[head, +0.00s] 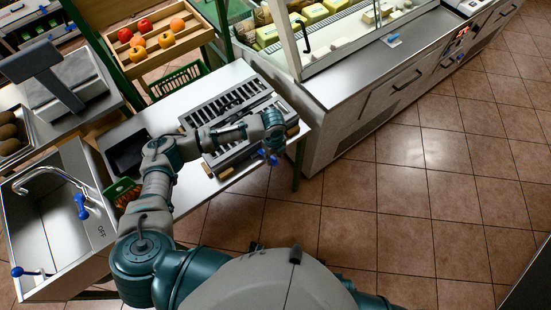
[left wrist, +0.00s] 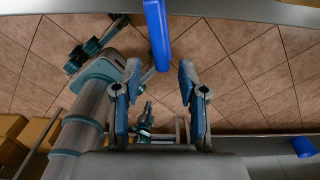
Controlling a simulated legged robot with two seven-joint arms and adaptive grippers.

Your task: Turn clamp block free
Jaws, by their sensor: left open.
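A slatted grey metal unit (head: 225,107) lies on the worktable, partly hidden under my left forearm. A small blue handle (head: 268,158) sticks out at its front edge, just below my left gripper (head: 273,141). In the left wrist view the blue handle (left wrist: 156,32) is a long bar. Its near end reaches between the tips of my left gripper (left wrist: 160,72), with room on both sides. The fingers are apart and do not hold it. I cannot tell the clamp block itself from the rest of the unit. My right gripper is out of view.
A sink (head: 58,215) with blue taps is at the left. A scale (head: 62,85) and a fruit crate (head: 153,40) stand behind. A glass cheese counter (head: 345,85) borders the table on the right. The tiled floor (head: 350,215) in front is clear.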

